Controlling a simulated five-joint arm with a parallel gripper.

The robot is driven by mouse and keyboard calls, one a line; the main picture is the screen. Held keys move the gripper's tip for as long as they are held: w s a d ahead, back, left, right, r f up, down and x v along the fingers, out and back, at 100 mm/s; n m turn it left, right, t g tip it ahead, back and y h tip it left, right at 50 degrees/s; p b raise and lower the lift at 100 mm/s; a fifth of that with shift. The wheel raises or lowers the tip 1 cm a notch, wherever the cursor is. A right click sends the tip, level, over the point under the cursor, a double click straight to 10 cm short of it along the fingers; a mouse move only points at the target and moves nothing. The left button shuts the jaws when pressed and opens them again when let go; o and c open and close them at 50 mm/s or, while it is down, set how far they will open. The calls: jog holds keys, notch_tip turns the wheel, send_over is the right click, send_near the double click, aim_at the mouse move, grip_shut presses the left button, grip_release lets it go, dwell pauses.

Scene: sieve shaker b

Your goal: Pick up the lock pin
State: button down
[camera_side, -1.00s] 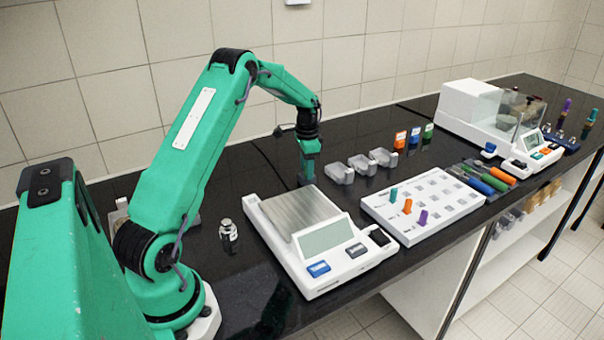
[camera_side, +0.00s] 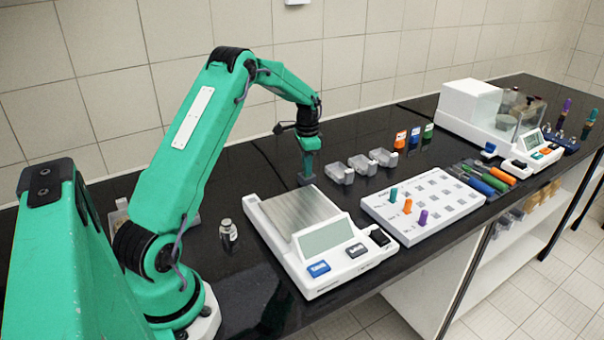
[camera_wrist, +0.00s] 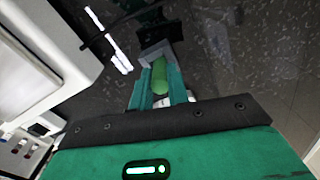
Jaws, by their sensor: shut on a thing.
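In the wrist view a light green, rounded, pin-like thing (camera_wrist: 159,76), which I take for the lock pin, sits lengthwise between my jaws. My gripper (camera_wrist: 156,62) is shut on it. In the side view my gripper (camera_side: 306,180) points down at the black bench, behind the silver pan of the scale. The pin cannot be made out there. Whether its far end touches the bench I cannot tell.
The white scale (camera_side: 322,242) stands just in front of my gripper. Clear trays (camera_side: 360,166) and a white rack with coloured pegs (camera_side: 425,204) are to the right. A small metal weight (camera_side: 228,233) stands at left.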

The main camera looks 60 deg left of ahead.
notch_tip(320, 180, up, 4)
jog(key=shift+f, duration=0.2)
jog(key=d+r, duration=0.6)
jog(key=d, duration=0.5)
jog(key=shift+d+r, duration=0.3)
jog(key=shift+d, duration=0.05)
jog(key=shift+r, duration=0.8)
jog(key=shift+r, duration=0.7)
jog(key=shift+r, duration=0.35)
jog(key=shift+r, duration=0.3)
jog(key=shift+r, duration=0.1)
jog(key=shift+a, duration=0.1)
